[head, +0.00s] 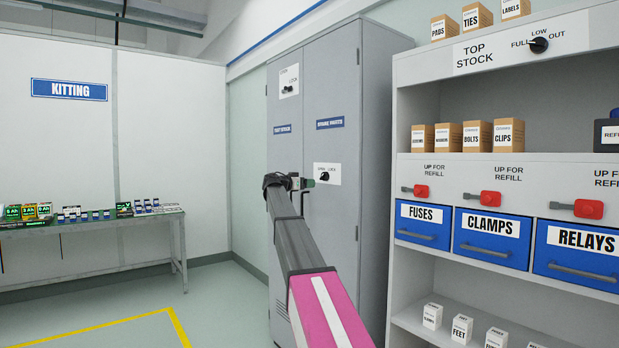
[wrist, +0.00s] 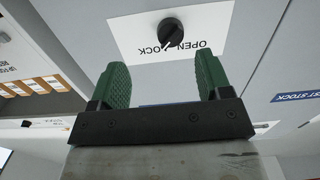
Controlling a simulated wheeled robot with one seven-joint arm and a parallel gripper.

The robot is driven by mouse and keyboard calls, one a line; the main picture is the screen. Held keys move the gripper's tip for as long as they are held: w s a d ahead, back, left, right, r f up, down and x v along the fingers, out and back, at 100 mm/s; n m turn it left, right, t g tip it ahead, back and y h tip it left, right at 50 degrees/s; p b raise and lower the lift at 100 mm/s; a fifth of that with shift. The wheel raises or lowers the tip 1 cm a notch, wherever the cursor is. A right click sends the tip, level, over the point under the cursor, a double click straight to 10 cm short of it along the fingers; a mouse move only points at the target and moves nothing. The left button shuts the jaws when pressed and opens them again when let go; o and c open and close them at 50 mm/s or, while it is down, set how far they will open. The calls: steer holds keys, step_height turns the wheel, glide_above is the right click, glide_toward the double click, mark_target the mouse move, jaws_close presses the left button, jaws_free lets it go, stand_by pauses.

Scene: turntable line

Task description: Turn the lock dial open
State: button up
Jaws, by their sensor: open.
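The lock dial (head: 325,176) is a black knob on a white plate (head: 333,168) on the right door of the grey cabinet. It also shows at the top of the wrist view (wrist: 170,33), where its plate (wrist: 128,35) reads OPEN and LOCK upside down. The knob partly covers the word LOCK; its exact setting is hard to tell. My gripper (head: 307,183) is just left of the dial in the head view. In the wrist view its green fingers (wrist: 163,68) are apart and empty, with the dial beyond their tips, apparently not touched.
A second dial (head: 287,89) sits higher on the left door of the cabinet (head: 340,90). A shelf unit (head: 404,130) with blue bins and red latches stands at right. A kitting table (head: 100,222) is at left; the floor before it is clear.

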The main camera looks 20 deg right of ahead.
mark_target(322, 176)
steer(key=shift+m+h, duration=0.3)
steer(key=shift+h, duration=0.1)
steer(key=w+d+r, duration=0.1)
steer(key=d, duration=0.2)
steer(key=w+d+r, duration=0.1)
steer(key=w+d, duration=0.1)
steer(key=d, duration=0.1)
steer(key=w+d, duration=0.2)
steer(key=d, duration=0.1)
steer(key=shift+d+r, duration=0.35)
steer(key=shift+r, duration=0.05)
steer(key=c, duration=0.9)
